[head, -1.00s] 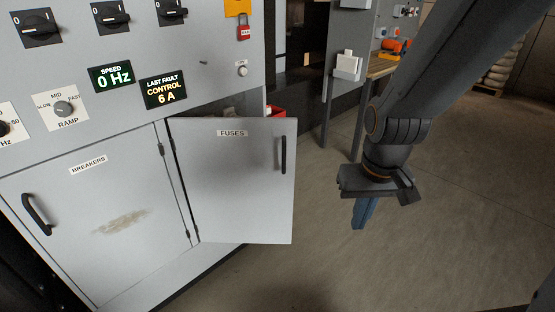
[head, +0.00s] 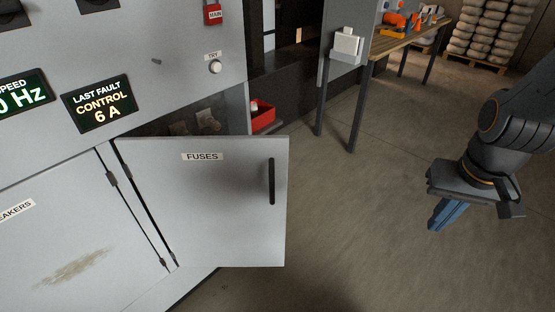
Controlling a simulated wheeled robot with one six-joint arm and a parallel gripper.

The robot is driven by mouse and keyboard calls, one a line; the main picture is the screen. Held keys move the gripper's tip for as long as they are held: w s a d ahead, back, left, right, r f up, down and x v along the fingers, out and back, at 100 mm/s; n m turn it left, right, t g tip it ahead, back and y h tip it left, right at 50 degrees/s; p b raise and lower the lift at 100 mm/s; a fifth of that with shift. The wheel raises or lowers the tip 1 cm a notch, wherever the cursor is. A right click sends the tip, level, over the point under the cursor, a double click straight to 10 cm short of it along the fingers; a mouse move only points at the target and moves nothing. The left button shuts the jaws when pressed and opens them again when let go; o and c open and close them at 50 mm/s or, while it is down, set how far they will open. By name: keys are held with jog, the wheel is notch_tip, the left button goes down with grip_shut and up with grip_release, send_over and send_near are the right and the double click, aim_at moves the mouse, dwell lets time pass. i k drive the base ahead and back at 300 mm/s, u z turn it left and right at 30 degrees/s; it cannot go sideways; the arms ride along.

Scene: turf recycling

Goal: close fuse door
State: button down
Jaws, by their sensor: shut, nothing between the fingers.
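The fuse door (head: 215,205) is a light grey panel labelled FUSES, with a black vertical handle (head: 271,181) near its right edge. It is hinged on its left side and stands open, swung out from the cabinet (head: 55,165). The dark fuse compartment (head: 185,124) shows above its top edge; most of the inside is hidden behind the door. My gripper (head: 440,222) hangs to the right of the door, with its blue fingers pointing down, shut and empty. It is clear of the door and touches nothing.
The breakers door (head: 70,240) is closed at the left. A red bin (head: 263,118) sits behind the open door. A wooden workbench (head: 412,38) with dark legs and a pallet of sacks (head: 490,30) stand at the back. The floor between door and gripper is free.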

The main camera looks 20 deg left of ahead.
aim_at(220, 201)
jog(key=u, duration=0.35)
jog(key=i, duration=0.9)
jog(key=u, duration=0.65)
